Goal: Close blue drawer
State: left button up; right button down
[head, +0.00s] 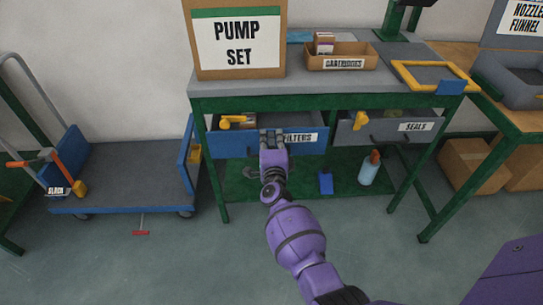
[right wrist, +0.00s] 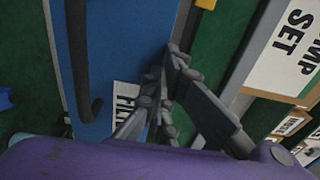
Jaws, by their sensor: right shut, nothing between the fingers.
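The blue drawer (head: 307,147), labelled FILTERS, is under the green-framed workbench and stands pulled out; its inside shows from above. In the right wrist view its blue front (right wrist: 118,50) fills the middle left, with a dark handle (right wrist: 82,75) and part of the white label (right wrist: 126,100). My right gripper (head: 272,137) is at the drawer's front, over its middle, and hides part of the front and label. Its fingers (right wrist: 172,85) are shut and empty, close to the drawer front; I cannot tell whether they touch it. My left gripper is not in view.
A grey drawer (head: 365,132) labelled SEALS also stands open to the right. A yellow-handled item (head: 236,121) lies in the blue drawer. A spray bottle (head: 369,170) stands on the lower shelf. A blue trolley (head: 110,178) is at left. Floor in front is mostly clear.

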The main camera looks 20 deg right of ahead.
aim_at(271, 130)
jog(key=b+x, duration=0.1)
jog(key=x, duration=0.2)
jog(key=shift+w+d+f, duration=0.1)
jog(key=shift+w+d, duration=0.1)
jog(key=shift+w, duration=0.15)
jog(key=shift+w+b, duration=0.15)
jog(key=shift+b, duration=0.15)
jog(key=shift+r, duration=0.3)
